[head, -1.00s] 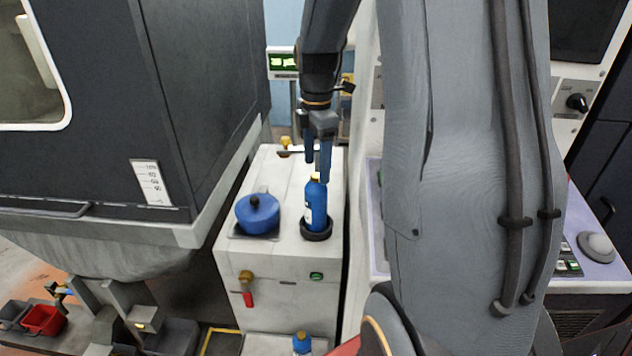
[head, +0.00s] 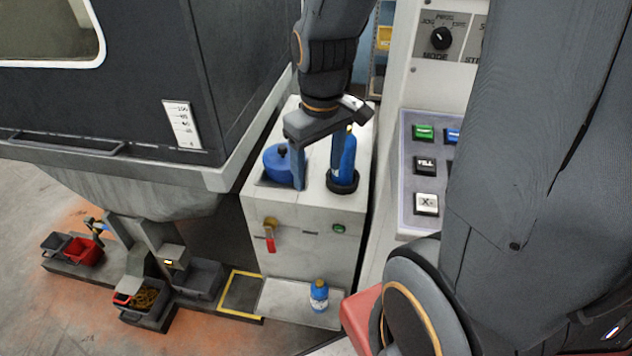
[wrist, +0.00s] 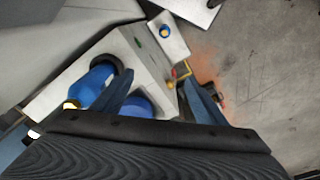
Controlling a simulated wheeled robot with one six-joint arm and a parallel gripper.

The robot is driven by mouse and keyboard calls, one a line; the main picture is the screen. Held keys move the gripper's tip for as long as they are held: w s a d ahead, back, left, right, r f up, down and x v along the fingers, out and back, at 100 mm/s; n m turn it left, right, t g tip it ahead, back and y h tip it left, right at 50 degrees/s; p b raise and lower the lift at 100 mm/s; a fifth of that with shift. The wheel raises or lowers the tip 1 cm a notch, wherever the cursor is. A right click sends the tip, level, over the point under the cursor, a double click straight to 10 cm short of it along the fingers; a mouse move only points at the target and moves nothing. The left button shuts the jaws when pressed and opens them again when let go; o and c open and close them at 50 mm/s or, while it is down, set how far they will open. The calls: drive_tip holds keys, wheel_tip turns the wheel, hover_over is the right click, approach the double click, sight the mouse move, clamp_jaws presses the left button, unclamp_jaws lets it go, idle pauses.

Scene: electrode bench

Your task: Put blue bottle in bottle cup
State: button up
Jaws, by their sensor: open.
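A blue bottle (head: 348,161) with a yellow cap stands upright in a black ring-shaped bottle cup (head: 342,184) on top of a white cabinet. My gripper (head: 316,172) is open and empty, just left of that bottle in the head view; one finger partly overlaps it, and I cannot tell whether they touch. The bottle also shows in the wrist view (wrist: 93,84), left of my gripper (wrist: 156,88). A second blue bottle (head: 319,295) with a yellow cap stands on the low white shelf (head: 283,298); the wrist view shows it too (wrist: 165,31).
A round blue lidded pot (head: 275,163) sits on the cabinet (head: 292,215) left of the cup, partly behind my gripper. A red-handled valve (head: 270,238) sticks out in front. The dark machine (head: 200,60) stands left, a button panel (head: 425,170) right.

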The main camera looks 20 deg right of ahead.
drive_tip(key=s+a+m, duration=0.1)
drive_tip(key=s+a+f+m, duration=0.1)
drive_tip(key=s+m, duration=0.1)
drive_tip(key=shift+s+f, duration=0.1)
drive_tip(key=shift+s, duration=0.1)
